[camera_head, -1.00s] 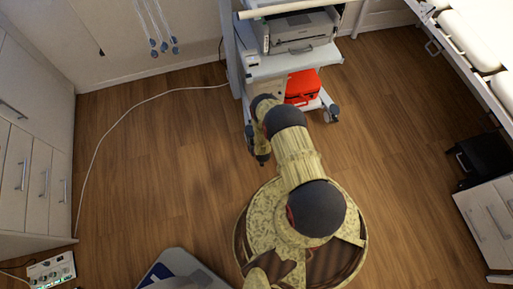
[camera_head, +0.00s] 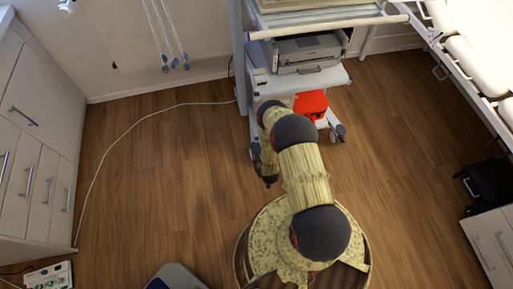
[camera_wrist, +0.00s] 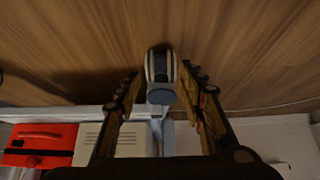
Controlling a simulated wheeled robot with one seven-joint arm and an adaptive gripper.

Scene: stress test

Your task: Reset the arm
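My arm reaches from my round patterned base toward the wheeled cart (camera_head: 340,80) and bends down at its far end. In the wrist view my gripper (camera_wrist: 161,78) has its two fingers wide apart, with no object held between them. A caster wheel of the cart (camera_wrist: 160,68) shows in the gap, beyond the fingers. In the head view the arm's end hangs low just left of the cart's front, and its fingers are too small to make out.
The cart carries a printer (camera_head: 308,50) and a red case (camera_head: 311,104). A white cable (camera_head: 150,116) crosses the floor. Drawers (camera_head: 40,180) stand left; a bed (camera_head: 480,55) and a cabinet (camera_head: 492,240) stand right. Wood floor (camera_head: 180,190) is open left of my arm.

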